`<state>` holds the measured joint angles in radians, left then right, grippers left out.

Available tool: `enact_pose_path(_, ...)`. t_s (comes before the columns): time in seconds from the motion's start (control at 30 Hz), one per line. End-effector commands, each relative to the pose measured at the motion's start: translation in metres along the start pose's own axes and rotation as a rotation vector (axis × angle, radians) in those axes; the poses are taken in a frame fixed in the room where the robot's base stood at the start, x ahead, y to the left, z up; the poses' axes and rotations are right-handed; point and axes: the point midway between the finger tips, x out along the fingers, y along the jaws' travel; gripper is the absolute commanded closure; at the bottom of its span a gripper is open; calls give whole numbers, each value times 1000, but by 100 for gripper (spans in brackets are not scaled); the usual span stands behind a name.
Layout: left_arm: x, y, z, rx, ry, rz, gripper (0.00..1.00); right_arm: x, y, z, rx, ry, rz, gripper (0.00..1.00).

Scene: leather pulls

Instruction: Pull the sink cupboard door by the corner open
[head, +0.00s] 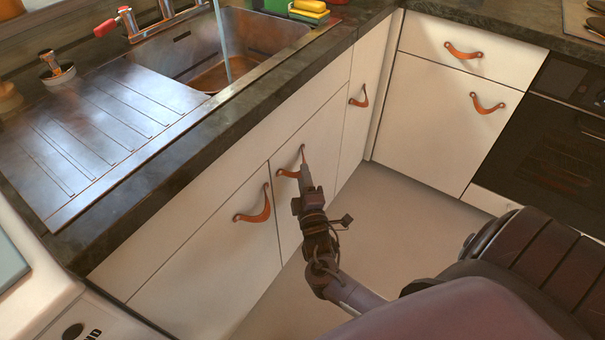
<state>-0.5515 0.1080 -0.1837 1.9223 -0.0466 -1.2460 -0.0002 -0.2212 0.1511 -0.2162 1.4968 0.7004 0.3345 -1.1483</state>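The sink run has pale cream fronts with brown leather pulls, and all look shut. The middle door (317,140) has a leather pull (286,173) at its upper left. A narrower front (367,75) with its own leather pull (359,97) stands between it and the inner corner. My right gripper (305,173) is at the middle door's pull, its fingers overlapping the pull's right part. Whether the fingers are closed on the leather cannot be told from this view. My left gripper is not in view.
Another door (205,265) with a leather pull (256,208) is to the left. The dark worktop (190,140) with the steel sink (240,50) overhangs the fronts. A drawer (440,42), a cupboard (430,125) and a black oven (550,140) stand right. Bare floor (400,215) lies before them.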

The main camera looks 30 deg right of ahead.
Motion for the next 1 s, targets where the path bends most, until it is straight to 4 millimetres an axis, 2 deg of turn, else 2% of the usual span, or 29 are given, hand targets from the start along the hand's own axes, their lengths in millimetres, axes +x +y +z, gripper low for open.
enact_pose_path(0.2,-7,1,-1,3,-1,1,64,19,-1,0,0,0,-1,66)
enact_pose_path(0.47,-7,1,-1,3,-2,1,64,20,-1,0,1,0,-2,66)
enact_pose_path(0.73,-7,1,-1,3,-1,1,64,20,-1,0,1,1,-2,100)
enact_pose_path(1.0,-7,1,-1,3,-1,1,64,20,-1,0,1,1,-3,100)
